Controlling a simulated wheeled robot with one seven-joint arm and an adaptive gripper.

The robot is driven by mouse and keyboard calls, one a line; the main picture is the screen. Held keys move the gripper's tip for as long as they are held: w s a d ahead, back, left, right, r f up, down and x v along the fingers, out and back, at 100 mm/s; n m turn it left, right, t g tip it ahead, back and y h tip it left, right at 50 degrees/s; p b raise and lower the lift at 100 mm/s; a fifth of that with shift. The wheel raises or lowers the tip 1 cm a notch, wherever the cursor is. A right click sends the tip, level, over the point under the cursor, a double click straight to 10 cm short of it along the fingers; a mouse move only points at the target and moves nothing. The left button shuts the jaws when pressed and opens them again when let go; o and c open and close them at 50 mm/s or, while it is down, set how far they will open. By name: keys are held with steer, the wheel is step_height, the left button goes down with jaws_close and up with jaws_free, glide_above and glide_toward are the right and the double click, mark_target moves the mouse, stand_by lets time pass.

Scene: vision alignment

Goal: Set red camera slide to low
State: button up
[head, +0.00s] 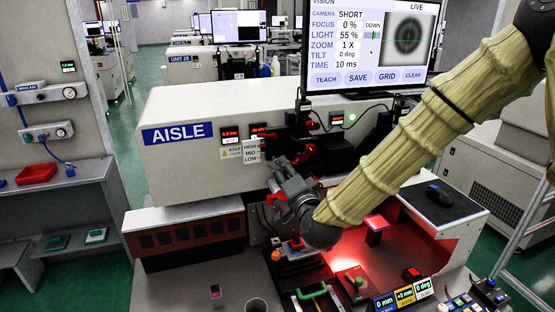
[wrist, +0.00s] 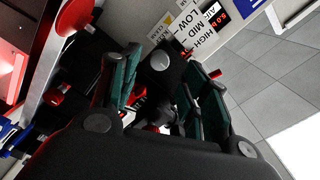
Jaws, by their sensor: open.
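The white HIGH, MID, LOW label (head: 252,150) is on the front of the grey machine, left of the dark camera mechanism. It also shows in the wrist view (wrist: 180,34). A small red knob (wrist: 215,74) sticks out near the HIGH end of the label; it looks like the slide's handle, but I cannot be sure. My gripper (head: 283,168) is in front of the mechanism, just right of and below the label. In the wrist view, its green-padded fingers (wrist: 163,66) are apart, with a black round part between or behind them. I cannot tell whether they touch it.
Other red knobs (head: 306,152) crowd the mechanism right of my gripper. A monitor (head: 368,45) stands above. Below are a red-lit work area (head: 350,250), coloured handles (head: 312,291) and a cup (head: 256,305). A large red disc (wrist: 76,14) is close in the wrist view.

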mark_target(278, 164)
steer(key=p+x, duration=0.2)
steer(key=x, duration=0.4)
steer(key=shift+w, duration=0.35)
jaws_close()
